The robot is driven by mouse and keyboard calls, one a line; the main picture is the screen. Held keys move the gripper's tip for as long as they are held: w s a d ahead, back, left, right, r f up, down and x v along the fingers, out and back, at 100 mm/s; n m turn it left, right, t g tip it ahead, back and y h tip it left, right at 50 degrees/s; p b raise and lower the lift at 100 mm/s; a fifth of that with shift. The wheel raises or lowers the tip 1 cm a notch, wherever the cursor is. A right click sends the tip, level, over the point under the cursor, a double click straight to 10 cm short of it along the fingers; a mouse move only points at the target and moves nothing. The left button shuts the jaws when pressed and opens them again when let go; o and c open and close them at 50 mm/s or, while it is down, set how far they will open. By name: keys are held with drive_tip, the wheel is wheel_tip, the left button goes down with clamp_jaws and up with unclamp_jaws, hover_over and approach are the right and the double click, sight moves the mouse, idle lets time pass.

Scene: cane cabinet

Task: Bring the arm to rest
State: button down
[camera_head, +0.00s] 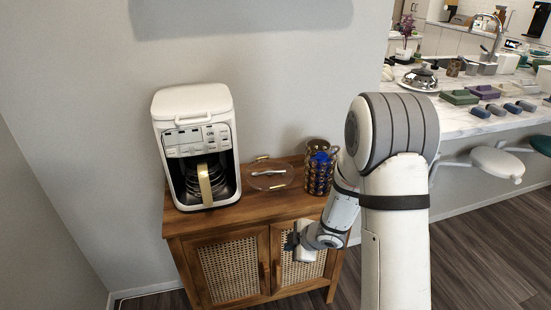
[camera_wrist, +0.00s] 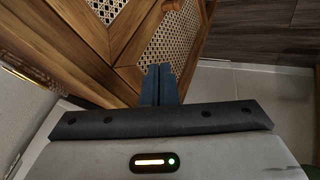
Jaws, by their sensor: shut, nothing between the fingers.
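My arm reaches down on the right of the head view, in front of the wooden cane cabinet (camera_head: 228,262). My gripper (camera_head: 291,242) is at the cabinet's front, near the upper part of its right door. In the wrist view my gripper's dark fingers (camera_wrist: 159,85) are together, with nothing between them. The cane-panelled doors (camera_wrist: 180,40) and a wooden handle (camera_wrist: 172,5) show beyond the fingertips. The doors look shut. I cannot tell whether the fingertips touch the cabinet.
On the cabinet stand a white coffee maker (camera_head: 196,145), a round clear lid (camera_head: 271,174) and a dark holder of capsules (camera_head: 320,168). Dark wooden floor (camera_head: 480,250) is open at the lower right.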

drive_tip(key=s+d+r+m+t+h+p, duration=0.1)
drive_tip(key=s+d+r+m+h+p, duration=0.15)
drive_tip(key=d+r+m, duration=0.55)
drive_tip(key=s+d+r+m+h+p, duration=0.15)
drive_tip(key=d+r+h, duration=0.25)
drive_tip(key=r, duration=0.7)
drive_tip(key=s+a+r+m+g, duration=0.1)
drive_tip(key=s+r+m, duration=0.2)
drive_tip(key=s, duration=0.3)
drive_tip(key=s+a+r+m+g+p, duration=0.1)
drive_tip(key=s+r+m, duration=0.1)
drive_tip(key=s, duration=0.4)
drive_tip(key=s+a+r+m+g+y+p, duration=0.1)
drive_tip(key=s+r+m, duration=0.2)
drive_tip(key=s+r, duration=0.2)
drive_tip(key=shift+s+m+g, duration=0.3)
drive_tip(key=shift+s+m, duration=0.05)
drive_tip(key=shift+s, duration=0.5)
